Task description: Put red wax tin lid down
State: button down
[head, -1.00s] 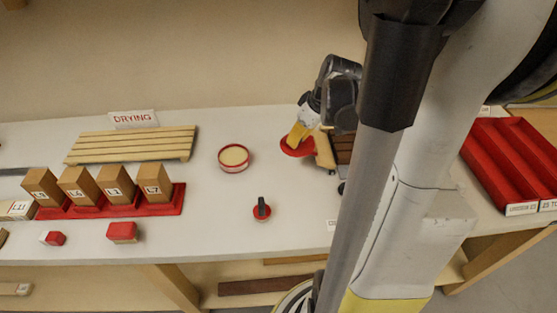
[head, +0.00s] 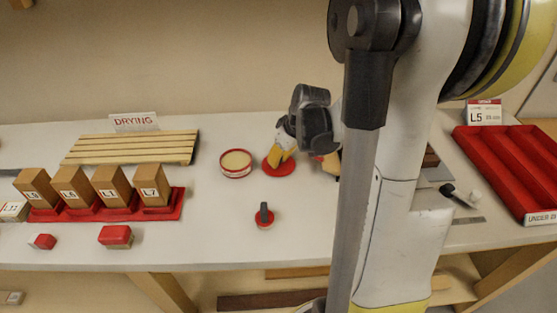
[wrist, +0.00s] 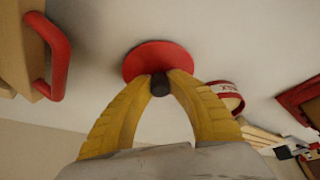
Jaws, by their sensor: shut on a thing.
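The red wax tin lid (head: 281,168) is a flat red disc on or just above the white bench, right of the open wax tin. In the wrist view the lid (wrist: 150,58) has a dark knob (wrist: 159,86), and the yellow fingertips of my gripper (wrist: 160,80) are shut on that knob. In the head view my gripper (head: 279,156) is above the lid. The wax tin (head: 236,163) is round, red-rimmed and open, with pale wax inside. It also shows partly in the wrist view (wrist: 228,96). I cannot tell whether the lid touches the bench.
A slatted drying rack (head: 131,147) stands back left. Labelled wooden blocks stand in a red holder (head: 174,205) at left. Red trays (head: 500,165) are at right. Bench around the lid is clear.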

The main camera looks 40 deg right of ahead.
jog(key=shift+f, duration=0.2)
jog(key=c, duration=1.3)
grip_release()
jog(key=shift+c, duration=0.2)
jog(key=shift+r, duration=0.1)
jog(key=shift+r, duration=0.3)
jog(key=a+p+v, duration=0.1)
jog(key=p+v, duration=0.4)
jog(key=v, duration=0.7)
jog(key=s+a+r+t, duration=0.1)
jog(key=s+a+r, duration=0.1)
jog(key=a, duration=0.9)
jog(key=s+a+r+m+t, duration=0.1)
jog(key=s+a+r, duration=0.2)
jog(key=a, duration=0.8)
jog(key=shift+s+a+m+t+h, duration=0.3)
jog(key=shift+s+t, duration=0.1)
jog(key=shift+s, duration=0.65)
